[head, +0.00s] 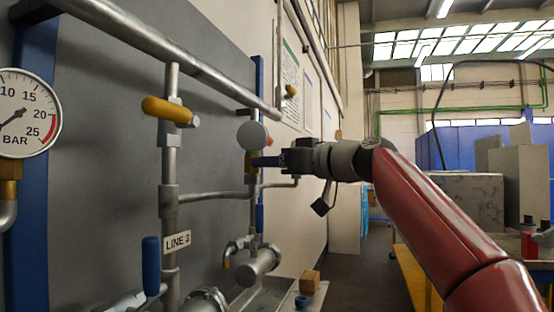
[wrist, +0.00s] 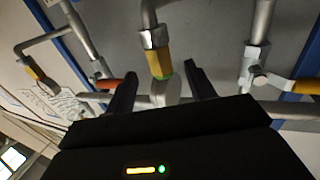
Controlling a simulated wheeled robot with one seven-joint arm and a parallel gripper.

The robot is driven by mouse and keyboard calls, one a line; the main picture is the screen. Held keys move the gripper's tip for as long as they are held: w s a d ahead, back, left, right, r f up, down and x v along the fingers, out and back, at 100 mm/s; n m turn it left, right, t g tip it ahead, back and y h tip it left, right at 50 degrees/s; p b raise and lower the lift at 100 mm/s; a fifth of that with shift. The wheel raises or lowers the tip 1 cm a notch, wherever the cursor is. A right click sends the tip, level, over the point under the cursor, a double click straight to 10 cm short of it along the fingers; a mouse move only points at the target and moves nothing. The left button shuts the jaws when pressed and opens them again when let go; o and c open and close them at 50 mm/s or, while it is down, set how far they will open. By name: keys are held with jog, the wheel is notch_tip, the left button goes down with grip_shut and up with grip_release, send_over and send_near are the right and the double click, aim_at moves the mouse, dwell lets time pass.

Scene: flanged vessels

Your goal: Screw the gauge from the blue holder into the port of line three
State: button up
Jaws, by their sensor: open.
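The gauge (head: 252,135) shows in the head view as a pale grey disc standing upright above a brass stem. In the wrist view its pale body (wrist: 166,91) lies beyond a green ring on the brass stem (wrist: 158,64), which meets a silver nut and elbow (wrist: 152,38). No gap shows at that nut, but thread depth cannot be told. My gripper (head: 262,161) is open at the stem, with one finger on each side of the gauge and visible room beside it. The LINE 3 label (head: 177,240) is on the nearer pipe. A small blue ring, possibly the blue holder (head: 302,301), sits low beside a wooden block.
Another gauge (head: 18,112) stands at far left. A yellow valve handle (head: 167,111) and a blue handle (head: 151,265) stick out from the nearer pipe. A thick pipe (head: 190,50) runs overhead. The wooden block (head: 310,281) is below my gripper. The aisle at right is open.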

aim_at(254, 173)
jog(key=shift+p+x, duration=1.1)
jog(key=shift+x, duration=1.55)
